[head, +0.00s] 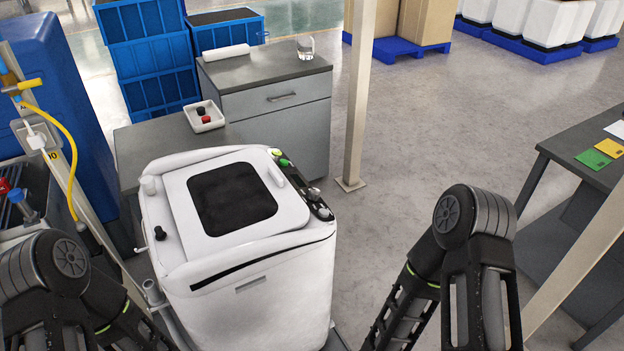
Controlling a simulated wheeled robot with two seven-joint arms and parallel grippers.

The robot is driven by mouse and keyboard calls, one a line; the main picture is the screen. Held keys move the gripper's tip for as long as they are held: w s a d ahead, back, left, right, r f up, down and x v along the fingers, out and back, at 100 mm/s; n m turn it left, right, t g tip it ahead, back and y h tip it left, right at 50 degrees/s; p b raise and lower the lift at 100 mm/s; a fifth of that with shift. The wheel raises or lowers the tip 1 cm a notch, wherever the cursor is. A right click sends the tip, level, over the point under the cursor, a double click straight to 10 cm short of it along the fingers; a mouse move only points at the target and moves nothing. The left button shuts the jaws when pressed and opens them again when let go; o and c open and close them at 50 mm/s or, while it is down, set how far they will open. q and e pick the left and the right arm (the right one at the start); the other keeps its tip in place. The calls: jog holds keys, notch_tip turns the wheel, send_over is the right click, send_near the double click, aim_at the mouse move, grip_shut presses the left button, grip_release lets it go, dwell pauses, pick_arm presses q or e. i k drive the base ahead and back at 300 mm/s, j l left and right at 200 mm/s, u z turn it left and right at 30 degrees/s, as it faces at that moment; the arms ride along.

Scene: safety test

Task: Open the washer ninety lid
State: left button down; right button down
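The white washer (240,285) stands upright in front of me, a little left of the picture's middle. Its white lid (292,213) has a dark square window (232,198) and lies flat and closed on the top. A small raised white grip (275,177) sits near the lid's right edge. A control strip with knobs and a green button (285,162) runs along the washer's right side. My two arms show at the lower left and lower right, apart from the lid. Neither gripper's fingertips are visible.
A grey cabinet (280,130) with a glass (306,46) and a white tray (204,118) stand behind the washer. A beige post (357,95) rises behind it to the right. A dark table (570,150) is far right. Open floor (440,130) lies between.

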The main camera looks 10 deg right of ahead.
aim_at(235, 199)
jog(key=k+l+z, duration=0.1)
jog(key=z, duration=0.3)
jog(key=k+l+z, duration=0.1)
jog(key=z, duration=0.3)
jog(key=l+z, duration=0.15)
jog(key=z, duration=0.25)
